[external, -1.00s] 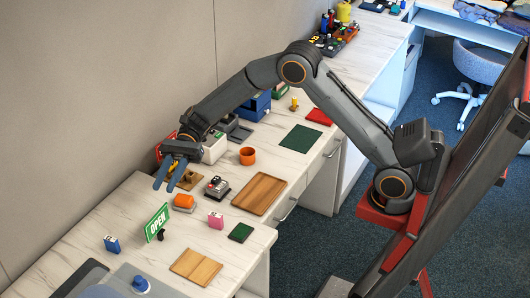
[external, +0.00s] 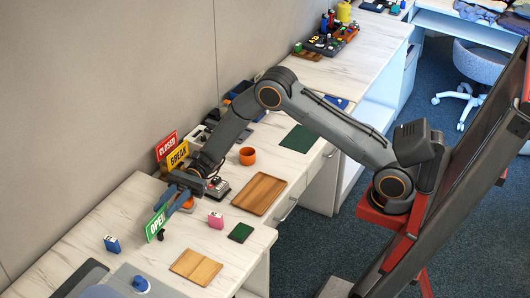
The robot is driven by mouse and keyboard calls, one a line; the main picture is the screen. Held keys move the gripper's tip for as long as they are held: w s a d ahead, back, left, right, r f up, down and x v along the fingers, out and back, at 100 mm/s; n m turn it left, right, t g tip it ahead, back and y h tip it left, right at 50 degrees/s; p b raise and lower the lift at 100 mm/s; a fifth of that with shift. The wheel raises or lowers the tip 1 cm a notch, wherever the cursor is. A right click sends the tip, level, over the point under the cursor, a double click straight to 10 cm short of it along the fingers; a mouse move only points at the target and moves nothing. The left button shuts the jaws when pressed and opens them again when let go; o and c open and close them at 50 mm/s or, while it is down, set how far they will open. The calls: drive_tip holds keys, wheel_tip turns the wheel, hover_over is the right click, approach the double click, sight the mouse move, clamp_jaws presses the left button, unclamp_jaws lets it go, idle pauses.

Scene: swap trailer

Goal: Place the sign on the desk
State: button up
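The green "OPEN" sign (external: 156,222) stands upright on the near part of the desk (external: 95,262). My gripper (external: 172,205) is low over the desk at the upper right edge of this sign, fingers pointing down. The fingers overlap the sign's edge in this view, and I cannot tell whether they touch it or how far apart they are. A red "CLOSED" sign (external: 167,144) and a yellow "BREAK" sign (external: 178,155) stand farther back by the wall, behind my gripper.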

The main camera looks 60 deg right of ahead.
sight(159, 231)
drive_tip(key=a, duration=0.2)
drive_tip(key=a+p, duration=0.1)
drive_tip(key=a, duration=0.1)
drive_tip(key=a+p, duration=0.1)
drive_tip(key=a, duration=0.1)
drive_tip(key=shift+s+r, duration=0.15)
drive_tip(key=shift+s, duration=0.1)
clamp_jaws()
